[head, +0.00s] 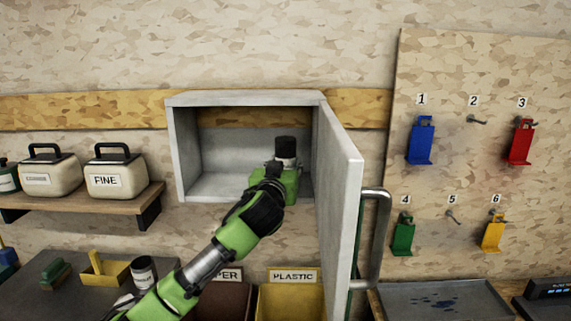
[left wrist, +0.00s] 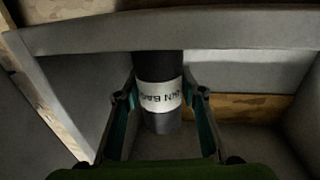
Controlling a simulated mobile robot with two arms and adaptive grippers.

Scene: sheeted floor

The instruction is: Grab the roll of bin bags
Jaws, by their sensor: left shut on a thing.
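The roll of bin bags (head: 286,148) is a black cylinder with a pale label band, standing upright inside the open grey wall cabinet (head: 245,99). In the left wrist view the roll (left wrist: 158,95) shows its label between the two fingers. My left gripper (head: 284,170) reaches into the cabinet and is shut on the roll. It also shows in the left wrist view (left wrist: 160,108), with one finger on each side of the roll. The roll's lower part is hidden behind the gripper in the head view. My right gripper is not in view.
The cabinet door (head: 338,190) stands open at the right, with a metal handle (head: 375,235). A shelf (head: 85,200) with labelled containers is at the left. Paper and plastic bins (head: 290,300) stand below. A pegboard (head: 460,170) with coloured holders is at the right.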

